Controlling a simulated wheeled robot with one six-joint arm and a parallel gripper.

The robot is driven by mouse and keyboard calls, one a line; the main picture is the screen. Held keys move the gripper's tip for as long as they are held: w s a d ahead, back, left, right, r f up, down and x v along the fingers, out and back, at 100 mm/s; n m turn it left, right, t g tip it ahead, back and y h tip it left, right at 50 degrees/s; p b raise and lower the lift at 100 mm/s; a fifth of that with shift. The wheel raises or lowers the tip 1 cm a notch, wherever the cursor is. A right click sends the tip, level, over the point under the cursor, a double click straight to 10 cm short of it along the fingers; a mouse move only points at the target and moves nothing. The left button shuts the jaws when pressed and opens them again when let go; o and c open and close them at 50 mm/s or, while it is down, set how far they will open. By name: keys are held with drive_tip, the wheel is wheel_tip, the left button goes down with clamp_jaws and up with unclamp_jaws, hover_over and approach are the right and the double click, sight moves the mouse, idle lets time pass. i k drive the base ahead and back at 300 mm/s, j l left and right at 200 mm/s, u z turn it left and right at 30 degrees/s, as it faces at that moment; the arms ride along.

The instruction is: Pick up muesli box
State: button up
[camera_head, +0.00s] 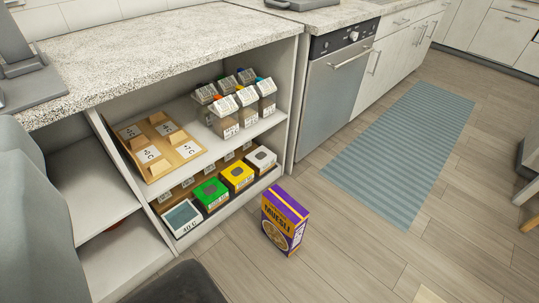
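The muesli box (284,222) is purple and yellow, with "MUESLI" and a bowl printed on its front. It stands upright on the wooden floor, just in front of the open shelf unit. It is free on all visible sides, and nothing touches it from above. My gripper is not in view.
A striped rug (402,150) lies right of the dishwasher (334,90). Grey and dark rounded shapes fill the lower left. The floor right of the box is clear.

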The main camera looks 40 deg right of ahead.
sight(284, 220)
drive_tip(key=i+z, duration=0.4)
drive_tip(key=i+j+z, duration=0.4)
drive_tip(key=l+z, duration=0.15)
drive_tip(key=z, duration=0.7)
